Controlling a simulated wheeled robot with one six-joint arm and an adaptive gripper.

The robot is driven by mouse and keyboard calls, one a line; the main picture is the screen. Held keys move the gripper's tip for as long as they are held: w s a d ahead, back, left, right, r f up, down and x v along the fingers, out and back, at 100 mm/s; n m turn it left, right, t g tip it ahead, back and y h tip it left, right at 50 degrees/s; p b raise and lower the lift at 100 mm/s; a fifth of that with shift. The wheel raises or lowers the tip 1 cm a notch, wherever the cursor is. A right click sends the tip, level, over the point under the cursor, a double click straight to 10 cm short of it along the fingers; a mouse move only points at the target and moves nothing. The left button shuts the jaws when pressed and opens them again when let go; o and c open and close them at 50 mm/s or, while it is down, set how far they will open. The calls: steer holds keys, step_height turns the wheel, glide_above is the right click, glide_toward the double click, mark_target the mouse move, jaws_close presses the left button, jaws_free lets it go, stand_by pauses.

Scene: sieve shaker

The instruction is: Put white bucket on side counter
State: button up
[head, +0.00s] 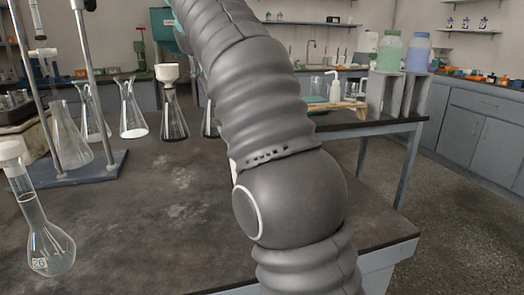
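No white bucket shows in the head view. My arm crosses the middle of the view from the top to the bottom and hides part of the dark table and what is behind it. My gripper is outside the view. A grey-fronted counter (478,130) with drawers and doors runs along the right wall, with small orange and dark items on its top. Whether this is the side counter I cannot tell.
The dark table (150,215) is bare in its middle. A glass flask (48,245) stands at the left front, with more flasks and metal stands behind. Green (389,52) and blue (416,53) bottles stand on grey blocks at the far right corner. Floor (450,220) is clear at right.

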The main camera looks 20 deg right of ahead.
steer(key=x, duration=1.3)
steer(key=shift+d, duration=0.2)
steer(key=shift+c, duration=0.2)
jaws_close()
